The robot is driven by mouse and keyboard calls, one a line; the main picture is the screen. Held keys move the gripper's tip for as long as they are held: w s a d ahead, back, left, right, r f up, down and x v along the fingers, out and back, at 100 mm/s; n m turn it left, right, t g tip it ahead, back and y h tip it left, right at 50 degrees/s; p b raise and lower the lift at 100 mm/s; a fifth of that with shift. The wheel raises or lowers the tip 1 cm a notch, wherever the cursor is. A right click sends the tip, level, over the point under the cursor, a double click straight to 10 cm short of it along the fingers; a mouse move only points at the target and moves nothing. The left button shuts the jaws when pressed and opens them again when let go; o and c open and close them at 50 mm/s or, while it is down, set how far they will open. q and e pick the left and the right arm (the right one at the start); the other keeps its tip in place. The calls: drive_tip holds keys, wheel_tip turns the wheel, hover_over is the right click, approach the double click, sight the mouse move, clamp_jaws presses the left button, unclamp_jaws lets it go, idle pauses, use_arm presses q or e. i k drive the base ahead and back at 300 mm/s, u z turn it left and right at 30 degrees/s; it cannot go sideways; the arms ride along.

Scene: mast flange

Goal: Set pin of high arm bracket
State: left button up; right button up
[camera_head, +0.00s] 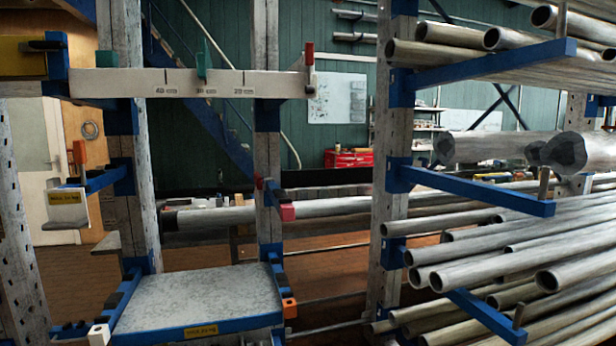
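Blue arm brackets stick out from grey perforated uprights. On the right, a high blue arm bracket (490,64) carries metal tubes, with an upright pin (561,18) at its outer end. A middle blue arm (480,190) has a pin (543,183) standing at its tip, and a lower arm (487,318) has another pin (519,316). At upper left, a pale beam (185,85) with size marks spans two uprights. A red-topped piece (309,55) stands at its right end. I cannot tell which bracket the task means. Neither gripper is in view.
A grey slab (195,298) lies on blue arms at lower left, with an orange end piece (289,307) and a white one (99,335). Tubes (520,250) fill the right side. A red toolbox (348,158) is at the back.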

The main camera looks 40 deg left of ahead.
sight(258, 180)
drive_tip(key=u, duration=0.1)
drive_tip(key=i, duration=0.9)
drive_tip(key=u, duration=0.75)
drive_tip(key=i, duration=0.7)
drive_tip(key=u, duration=0.5)
